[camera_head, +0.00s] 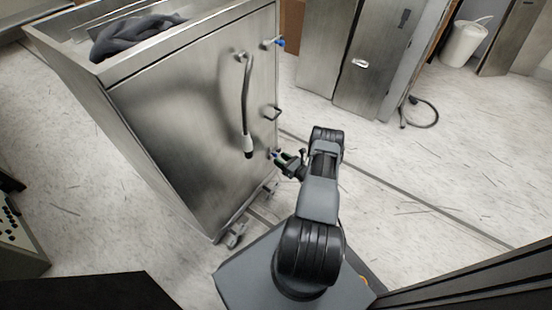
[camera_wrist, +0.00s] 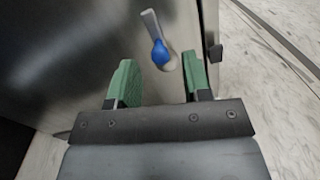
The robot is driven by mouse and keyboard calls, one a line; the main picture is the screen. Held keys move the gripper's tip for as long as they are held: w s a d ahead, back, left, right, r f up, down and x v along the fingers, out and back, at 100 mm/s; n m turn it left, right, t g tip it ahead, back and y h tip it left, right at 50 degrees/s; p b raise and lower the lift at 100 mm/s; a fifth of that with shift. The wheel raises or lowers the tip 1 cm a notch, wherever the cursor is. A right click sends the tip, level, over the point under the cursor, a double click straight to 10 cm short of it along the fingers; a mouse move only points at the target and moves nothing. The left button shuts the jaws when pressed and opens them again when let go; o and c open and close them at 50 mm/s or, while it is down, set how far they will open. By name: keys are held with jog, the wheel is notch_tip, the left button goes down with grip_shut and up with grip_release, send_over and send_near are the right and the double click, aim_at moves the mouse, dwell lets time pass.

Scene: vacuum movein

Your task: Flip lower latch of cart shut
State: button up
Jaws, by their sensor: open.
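The cart (camera_head: 180,110) is a tall steel box on casters at the left in the head view. Its upper latch (camera_head: 277,43) has a blue tip and sits near the top right edge of its front. The lower latch (camera_wrist: 156,45) shows in the wrist view as a metal lever with a blue knob, on the steel panel near its edge. My gripper (camera_wrist: 158,85) has green fingers spread apart and empty, with the latch beyond them, between and above the fingertips. In the head view my gripper (camera_head: 280,157) is at the cart's lower right edge and partly hides the lower latch.
Dark cloth (camera_head: 135,35) lies in the cart's top. Steel cabinets (camera_head: 375,60) and a white bin (camera_head: 465,43) stand behind.

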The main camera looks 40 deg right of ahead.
aim_at(276, 155)
jog(key=shift+b+x, duration=0.3)
jog(key=shift+x, duration=1.3)
grip_shut()
